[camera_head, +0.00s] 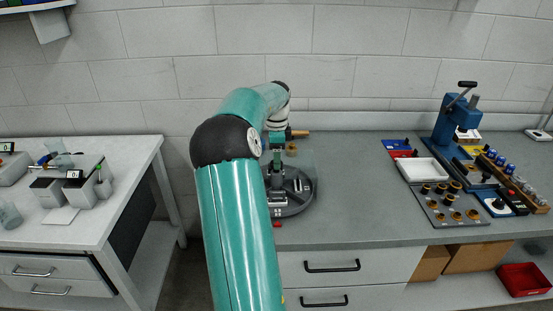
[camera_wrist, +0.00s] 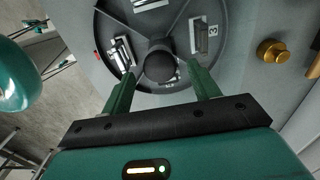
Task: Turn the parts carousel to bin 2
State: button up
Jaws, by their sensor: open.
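The parts carousel (camera_head: 300,188) is a round dark grey tray on the bench, partly hidden by my arm in the head view. In the wrist view the carousel (camera_wrist: 112,24) shows dividers, a dark round central knob (camera_wrist: 158,62) and light parts in its compartments. A label reading 3 (camera_wrist: 212,30) is at the right; a label near the bottom is too small to read surely. A small red mark (camera_wrist: 97,55) sits by the left rim. My gripper (camera_wrist: 163,78) is open over the carousel, its green fingers on either side of the knob's near side. Contact cannot be told.
A brass knob-like piece (camera_wrist: 270,50) stands right of the carousel. Farther right on the bench are a white tray (camera_head: 424,170), a grey plate with brass rings (camera_head: 470,217) and a blue press (camera_head: 447,120). Bare bench lies between. A separate white table (camera_head: 120,160) stands left across a gap.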

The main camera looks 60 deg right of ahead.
jog(key=shift+f, duration=0.7)
grip_shut()
